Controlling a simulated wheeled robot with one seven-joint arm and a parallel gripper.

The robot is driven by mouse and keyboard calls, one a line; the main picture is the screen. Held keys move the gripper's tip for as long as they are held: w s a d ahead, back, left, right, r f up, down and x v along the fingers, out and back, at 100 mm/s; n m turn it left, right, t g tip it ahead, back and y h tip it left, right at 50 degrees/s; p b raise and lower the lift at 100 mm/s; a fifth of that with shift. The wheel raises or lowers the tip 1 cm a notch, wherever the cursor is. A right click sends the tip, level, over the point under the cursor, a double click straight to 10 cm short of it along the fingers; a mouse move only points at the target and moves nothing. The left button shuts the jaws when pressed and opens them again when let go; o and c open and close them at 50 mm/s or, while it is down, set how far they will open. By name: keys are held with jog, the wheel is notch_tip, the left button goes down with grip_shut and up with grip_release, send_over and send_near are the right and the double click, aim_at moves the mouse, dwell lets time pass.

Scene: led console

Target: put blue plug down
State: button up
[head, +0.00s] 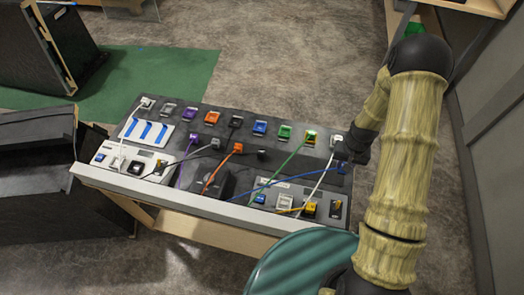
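A blue cable (290,181) runs across the right half of the console, from the lower right panel up toward my gripper. A small blue plug or socket (260,198) shows on the lower right panel, near the cable's left end. My gripper (347,151) is at the console's right end, close beside a white plug (336,140). The fingers are small, dark and partly hidden by my wrist. I cannot tell whether they are open or hold a plug.
The console (219,162) carries a back row of coloured sockets, with purple, orange, green and white cables across it. A pale ledge (180,207) runs along its front. Dark cabinets stand at left, a green mat (170,75) lies behind, and a wall is at right.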

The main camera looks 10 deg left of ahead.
dwell(0.3)
jog(key=shift+w+a+f+m+b, duration=0.2)
jog(key=shift+w+f+m+b, duration=0.15)
jog(key=shift+b, duration=0.4)
jog(key=w+a+m+b, duration=0.5)
jog(key=a+m+b, duration=0.3)
jog(key=b, duration=0.6)
jog(key=a, duration=0.2)
jog(key=shift+a+f, duration=0.3)
jog(key=shift+a, duration=0.05)
jog(key=shift+f, duration=3.15)
jog(key=shift+f+p, duration=0.55)
jog(key=shift+f, duration=1.3)
